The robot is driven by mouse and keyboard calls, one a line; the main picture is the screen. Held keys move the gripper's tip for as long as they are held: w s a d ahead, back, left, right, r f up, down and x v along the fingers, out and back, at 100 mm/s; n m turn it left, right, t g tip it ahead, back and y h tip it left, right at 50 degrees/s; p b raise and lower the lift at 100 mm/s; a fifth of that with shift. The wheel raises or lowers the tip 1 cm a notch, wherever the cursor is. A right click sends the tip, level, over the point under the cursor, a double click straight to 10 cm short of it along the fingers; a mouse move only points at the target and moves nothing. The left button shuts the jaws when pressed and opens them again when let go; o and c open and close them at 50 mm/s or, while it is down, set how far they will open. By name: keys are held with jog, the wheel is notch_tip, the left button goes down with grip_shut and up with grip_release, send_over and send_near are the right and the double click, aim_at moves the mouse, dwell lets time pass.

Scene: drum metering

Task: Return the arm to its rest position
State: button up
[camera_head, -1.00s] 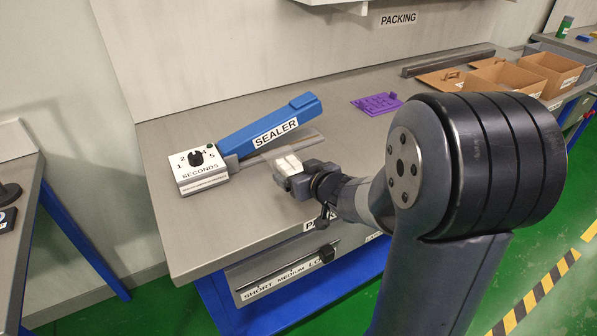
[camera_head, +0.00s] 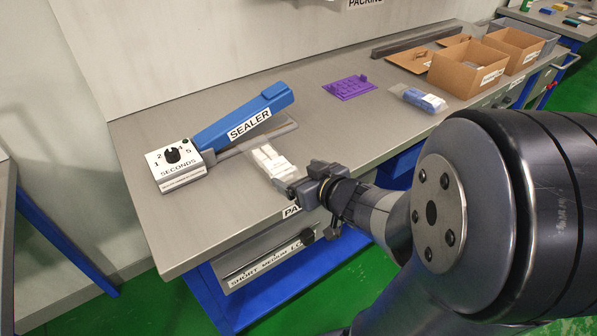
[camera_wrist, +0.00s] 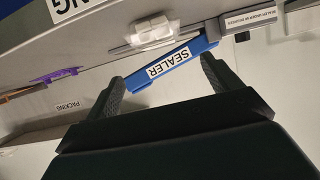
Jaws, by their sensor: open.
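My gripper (camera_head: 290,188) is open and empty at the front edge of the packing bench (camera_head: 225,222). In the wrist view my two fingers (camera_wrist: 161,68) are spread wide with nothing between them. A clear pouch with white pieces (camera_head: 268,162) lies on the bench just beyond the fingertips; it also shows in the wrist view (camera_wrist: 152,32), apart from the fingers. The blue-armed sealer (camera_head: 240,117) stands behind the pouch with its arm raised. Its white timer box (camera_head: 174,165) with a black dial is at the left.
A purple rack (camera_head: 349,87) and a pouch with blue contents (camera_head: 418,98) lie farther right on the bench. Open cardboard boxes (camera_head: 466,72) stand beyond. A slider panel (camera_head: 268,258) is on the bench front. Clear floor lies left of the bench.

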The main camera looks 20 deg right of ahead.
aim_at(277, 164)
jog(key=b+x, duration=0.1)
jog(key=x, duration=0.3)
jog(key=b+x, duration=0.1)
jog(key=x, duration=0.3)
jog(key=b+x, duration=0.2)
jog(key=x, duration=0.2)
jog(key=shift+w+f, duration=0.1)
jog(key=shift+f, duration=0.25)
jog(key=shift+r+p, duration=0.55)
jog(key=shift+r, duration=0.6)
